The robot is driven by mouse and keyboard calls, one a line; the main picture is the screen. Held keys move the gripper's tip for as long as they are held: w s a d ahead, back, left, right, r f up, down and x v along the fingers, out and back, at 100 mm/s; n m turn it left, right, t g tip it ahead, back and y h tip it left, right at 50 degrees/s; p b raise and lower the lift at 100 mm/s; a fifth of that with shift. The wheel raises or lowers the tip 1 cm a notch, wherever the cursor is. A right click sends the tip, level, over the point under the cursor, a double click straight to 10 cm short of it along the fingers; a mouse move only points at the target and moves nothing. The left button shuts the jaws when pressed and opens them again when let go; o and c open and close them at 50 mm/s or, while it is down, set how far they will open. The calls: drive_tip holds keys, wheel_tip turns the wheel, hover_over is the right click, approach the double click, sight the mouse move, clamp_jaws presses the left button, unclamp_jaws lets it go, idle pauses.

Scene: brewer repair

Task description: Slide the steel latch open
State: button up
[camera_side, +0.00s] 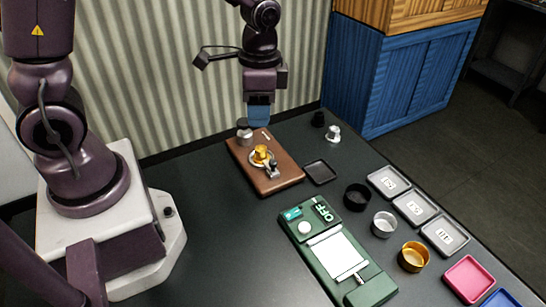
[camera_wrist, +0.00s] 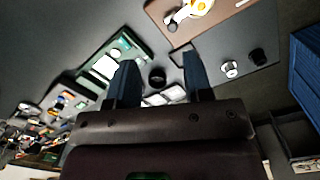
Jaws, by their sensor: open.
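The green box (camera_side: 368,290) stands on the dark table in the side view, with a white panel on top. A small steel bar with a knob, which looks like the latch (camera_side: 356,275), lies at the panel's near right end. The green box also shows in the wrist view (camera_wrist: 92,77), where I cannot make out the latch. My gripper (camera_side: 260,118) is above the back of the brown board, well away from the green box. In the wrist view its two blue fingers (camera_wrist: 160,70) are apart with nothing between them.
The brown board (camera_side: 276,187) carries a gold part (camera_side: 261,153) and a steel lever-like piece (camera_side: 272,170). Black (camera_side: 357,196), silver (camera_side: 384,224) and gold (camera_side: 413,256) cups, with several trays beyond, line the green box's right. The table left of it is clear.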

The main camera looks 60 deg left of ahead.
sight(273, 161)
drive_tip(key=w+f+m, duration=0.1)
drive_tip(key=f, duration=0.3)
drive_tip(key=w+f+m, duration=0.1)
drive_tip(key=f, duration=0.4)
drive_tip(key=w+f+m, duration=0.1)
drive_tip(key=f, duration=0.4)
drive_tip(key=shift+f+m+t, duration=0.2)
drive_tip(key=shift+m+t, duration=0.1)
drive_tip(key=shift+c, duration=0.4)
clamp_jaws()
